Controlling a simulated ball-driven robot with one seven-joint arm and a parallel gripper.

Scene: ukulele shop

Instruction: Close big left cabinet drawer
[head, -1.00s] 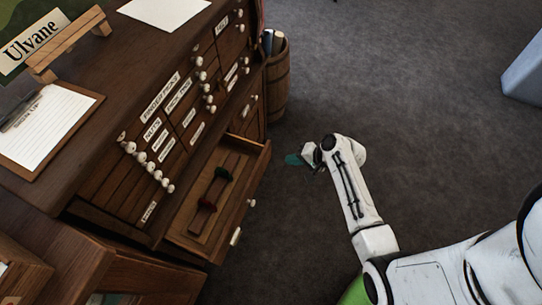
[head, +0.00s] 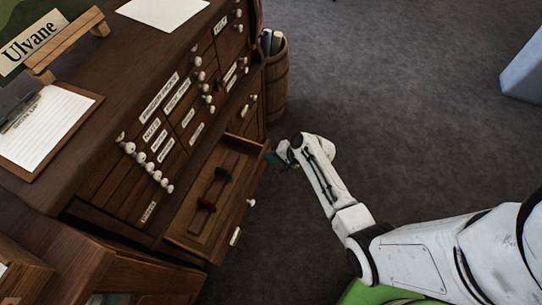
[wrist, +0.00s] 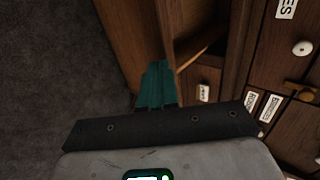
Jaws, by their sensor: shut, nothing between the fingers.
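The big lower left drawer (head: 183,238) of the dark wooden cabinet (head: 95,205) stands pulled out in the head view. Its front panel carries pale knobs, and a rod-like item with a dark red and a dark green end lies inside. My gripper (head: 272,157), with teal fingers, is at the far right corner of the drawer front. In the wrist view my shut teal fingers (wrist: 158,85) are beside the drawer's wooden panel (wrist: 135,40). I cannot tell whether they touch it. Nothing is between the fingers.
Small labelled drawers with white knobs (head: 151,167) line the cabinet front. A wooden barrel (head: 275,90) stands beyond the cabinet. A clipboard (head: 75,150) and a sign (head: 32,45) are on the cabinet top.

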